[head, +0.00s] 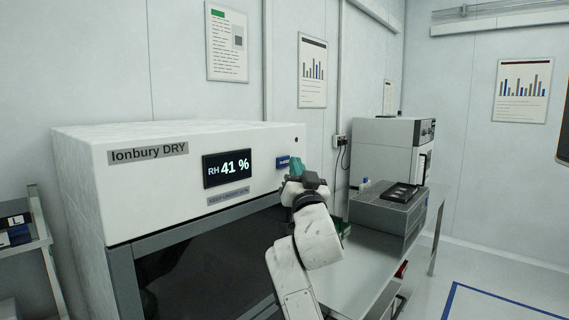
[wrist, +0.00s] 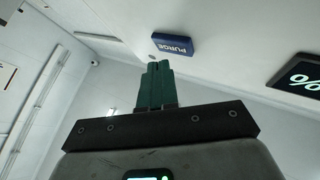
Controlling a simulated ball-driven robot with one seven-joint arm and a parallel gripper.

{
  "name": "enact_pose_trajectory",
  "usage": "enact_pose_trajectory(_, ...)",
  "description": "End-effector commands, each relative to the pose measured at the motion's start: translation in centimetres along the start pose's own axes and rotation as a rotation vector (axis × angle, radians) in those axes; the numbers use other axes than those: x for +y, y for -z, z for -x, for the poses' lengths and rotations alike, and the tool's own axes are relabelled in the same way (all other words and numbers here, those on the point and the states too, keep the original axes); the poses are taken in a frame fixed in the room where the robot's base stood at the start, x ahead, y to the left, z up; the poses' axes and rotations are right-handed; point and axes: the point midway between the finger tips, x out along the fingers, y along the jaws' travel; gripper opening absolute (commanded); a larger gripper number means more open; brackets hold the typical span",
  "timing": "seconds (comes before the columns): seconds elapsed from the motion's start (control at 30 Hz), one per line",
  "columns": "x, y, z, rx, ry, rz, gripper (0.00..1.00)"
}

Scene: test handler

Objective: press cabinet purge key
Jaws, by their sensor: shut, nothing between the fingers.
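The white dry cabinet (head: 125,190), labelled Ionbury DRY, stands at the left in the head view, its display (head: 228,168) reading RH 41 %. Its blue purge key (head: 283,162) sits right of the display, partly behind my gripper in that view. In the wrist view the purge key (wrist: 173,43) shows its PURGE lettering, beyond and a little right of the fingertips. My gripper (head: 297,166) has green fingers, shut and empty. In the wrist view the gripper (wrist: 159,66) points toward the cabinet front, and a gap shows between fingertips and key.
A grey box-shaped unit (head: 385,213) with a black tray (head: 400,192) on top stands on the bench right of my arm. A white machine (head: 378,150) is behind it. A shelf (head: 30,240) stands at the far left. Floor at the right is clear.

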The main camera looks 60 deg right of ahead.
Motion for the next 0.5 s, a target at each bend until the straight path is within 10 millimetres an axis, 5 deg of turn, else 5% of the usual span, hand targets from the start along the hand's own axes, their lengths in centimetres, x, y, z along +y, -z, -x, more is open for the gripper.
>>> enact_pose_trajectory(0.5, -0.44, -0.48, -0.54, 0.000, 0.001, -0.001, 0.00)
